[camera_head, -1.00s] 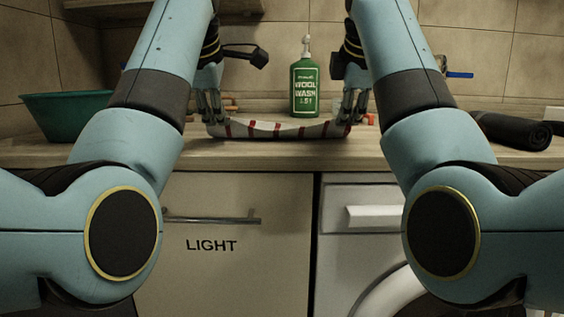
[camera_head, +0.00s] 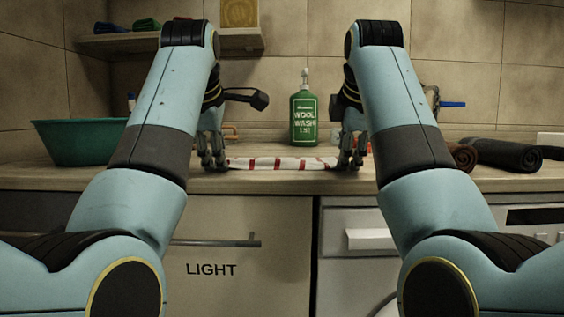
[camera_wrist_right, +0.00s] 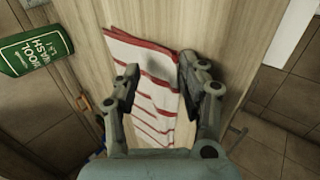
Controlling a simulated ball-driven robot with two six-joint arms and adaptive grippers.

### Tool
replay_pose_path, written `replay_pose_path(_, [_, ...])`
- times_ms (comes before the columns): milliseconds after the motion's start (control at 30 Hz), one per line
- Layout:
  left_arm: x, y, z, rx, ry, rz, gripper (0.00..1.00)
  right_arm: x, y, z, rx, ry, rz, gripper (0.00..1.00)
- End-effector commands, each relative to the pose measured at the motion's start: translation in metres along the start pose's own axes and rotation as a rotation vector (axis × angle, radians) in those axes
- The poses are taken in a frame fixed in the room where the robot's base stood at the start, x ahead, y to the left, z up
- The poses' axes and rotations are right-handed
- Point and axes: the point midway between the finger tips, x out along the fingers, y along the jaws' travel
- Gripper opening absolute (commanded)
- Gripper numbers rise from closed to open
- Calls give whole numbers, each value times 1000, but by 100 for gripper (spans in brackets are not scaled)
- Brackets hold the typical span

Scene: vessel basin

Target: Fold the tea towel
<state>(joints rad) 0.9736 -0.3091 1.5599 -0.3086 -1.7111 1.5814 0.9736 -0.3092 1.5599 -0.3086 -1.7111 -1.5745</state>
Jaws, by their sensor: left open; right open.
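The tea towel (camera_head: 283,163), white with red stripes, lies flat on the wooden counter between my grippers in the head view. In the right wrist view the towel (camera_wrist_right: 146,82) shows layered edges at its upper side and lies beneath and between my right fingers. My left gripper (camera_head: 213,160) is open at the towel's left end. My right gripper (camera_head: 352,160) is open at its right end, and it also shows in the right wrist view (camera_wrist_right: 160,82). Whether the fingertips touch the cloth is hard to tell.
A green wool wash bottle (camera_head: 304,115) stands behind the towel. A teal basin (camera_head: 80,142) is at the left. Dark rolled items (camera_head: 507,154) lie at the right. The counter's front edge (camera_head: 270,185) is close to the towel.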

Motion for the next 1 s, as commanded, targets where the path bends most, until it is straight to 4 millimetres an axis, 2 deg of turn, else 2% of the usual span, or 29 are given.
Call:
replay_pose_path(167, [-12,5,0,0,-1,3,42,-12,4,0,0,0,2,42])
replay_pose_path(300, [-36,12,1,1,-2,4,42,-35,12,0,1,1,3,42])
replay_pose_path(700, [-101,12,1,0,-2,2,42,-101,13,-1,0,2,3,42])
replay_pose_path(800, [-108,12,1,1,-2,2,42,-108,12,-1,0,2,1,42])
replay_pose_path(1000, [-109,12,3,2,-5,1,42,-109,12,-2,-1,5,1,42])
